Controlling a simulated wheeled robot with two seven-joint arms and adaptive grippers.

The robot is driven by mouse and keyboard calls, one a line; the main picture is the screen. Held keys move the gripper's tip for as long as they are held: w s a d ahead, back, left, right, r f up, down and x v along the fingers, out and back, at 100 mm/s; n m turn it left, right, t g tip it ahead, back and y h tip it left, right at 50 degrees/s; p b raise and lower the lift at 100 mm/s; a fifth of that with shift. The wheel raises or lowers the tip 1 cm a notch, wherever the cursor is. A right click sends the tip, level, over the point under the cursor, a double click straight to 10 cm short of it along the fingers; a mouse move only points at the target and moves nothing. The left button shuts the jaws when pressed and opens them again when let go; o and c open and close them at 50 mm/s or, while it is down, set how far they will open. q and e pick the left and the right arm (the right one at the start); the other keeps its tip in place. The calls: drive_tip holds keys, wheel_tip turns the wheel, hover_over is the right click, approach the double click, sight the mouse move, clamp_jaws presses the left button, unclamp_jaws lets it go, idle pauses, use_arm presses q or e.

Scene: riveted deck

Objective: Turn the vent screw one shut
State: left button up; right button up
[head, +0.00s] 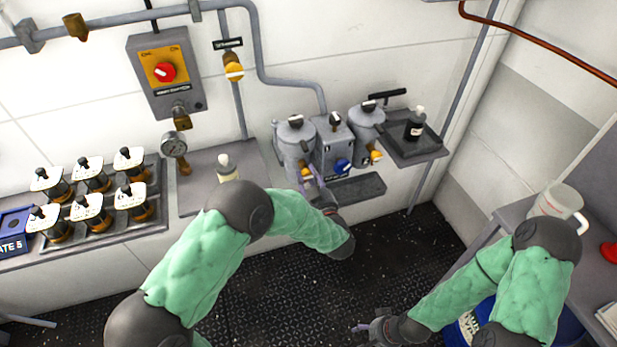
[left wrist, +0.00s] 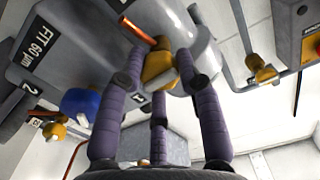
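Two grey filter canisters stand on the wall unit, the left one (head: 294,139) and the right one (head: 366,120). A brass-yellow fitting (left wrist: 160,72) with a copper-coloured pin is at the left canister, near a partly hidden "1" mark; I take it as vent screw one. The three purple fingers of my left gripper (left wrist: 160,62) stand around it, tips close on both sides. Whether they press on it I cannot tell. In the head view my left gripper (head: 313,184) covers part of it. My right gripper (head: 362,328) is low over the dark floor, away from the unit.
A blue knob (head: 343,165) and another yellow fitting (head: 376,157) sit right of my left gripper. A dark bottle (head: 414,124) stands on a tray to the right. A white jug (head: 558,203) is by my right arm. Several capped jars fill a rack at left.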

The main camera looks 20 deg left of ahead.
use_arm(q)
drive_tip(key=c, duration=0.3)
drive_tip(key=shift+m+p, duration=0.4)
drive_tip(key=shift+p, duration=0.2)
drive_tip(key=shift+c, duration=0.2)
drive_tip(key=o, duration=1.1)
drive_tip(key=shift+o, duration=0.2)
drive_tip(key=v, duration=1.2)
